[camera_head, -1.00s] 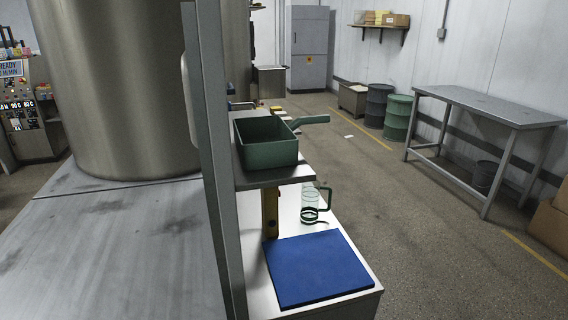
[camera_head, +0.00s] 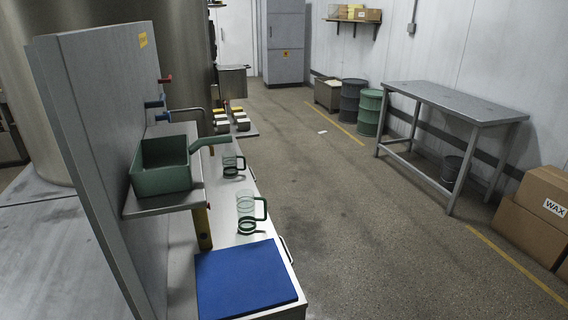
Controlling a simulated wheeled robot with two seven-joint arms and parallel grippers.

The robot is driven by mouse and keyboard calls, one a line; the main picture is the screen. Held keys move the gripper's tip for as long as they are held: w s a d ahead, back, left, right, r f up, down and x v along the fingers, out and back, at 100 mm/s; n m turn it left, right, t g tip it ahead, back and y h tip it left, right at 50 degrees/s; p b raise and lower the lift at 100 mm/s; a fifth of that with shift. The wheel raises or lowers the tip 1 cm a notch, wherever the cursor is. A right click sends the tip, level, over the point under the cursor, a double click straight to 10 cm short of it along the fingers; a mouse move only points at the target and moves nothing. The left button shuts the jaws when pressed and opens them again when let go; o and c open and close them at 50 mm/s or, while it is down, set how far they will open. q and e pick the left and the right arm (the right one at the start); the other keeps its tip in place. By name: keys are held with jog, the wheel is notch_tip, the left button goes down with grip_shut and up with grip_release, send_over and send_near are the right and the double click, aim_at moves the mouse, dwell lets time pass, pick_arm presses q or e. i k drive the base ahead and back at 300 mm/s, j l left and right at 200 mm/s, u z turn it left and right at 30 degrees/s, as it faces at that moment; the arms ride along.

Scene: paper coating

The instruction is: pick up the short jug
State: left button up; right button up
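Two clear jugs with dark green bands and handles stand upright on the narrow metal counter (camera_head: 228,217). The taller jug (camera_head: 246,213) is nearer, behind the blue mat. Neither of my grippers shows in the view.
A blue mat (camera_head: 245,280) covers the counter's near end. A tall grey panel (camera_head: 95,130) bounds the left.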

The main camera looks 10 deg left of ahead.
aim_at(230, 163)
jog(key=i+l+z, duration=0.45)
jog(key=l, duration=0.35)
jog(key=i+l+z, duration=0.45)
jog(key=i+l, duration=0.2)
jog(key=i+u, duration=0.7)
jog(key=i+l+u, duration=0.35)
jog(key=i, duration=0.15)
jog(key=i+u, duration=0.35)
jog(key=i, duration=0.15)
jog(key=i+u, duration=0.35)
jog(key=i+l+u, duration=0.3)
jog(key=i, duration=0.25)
jog(key=i+l+u, duration=0.35)
jog(key=i+j, duration=0.05)
jog(key=i, duration=0.05)
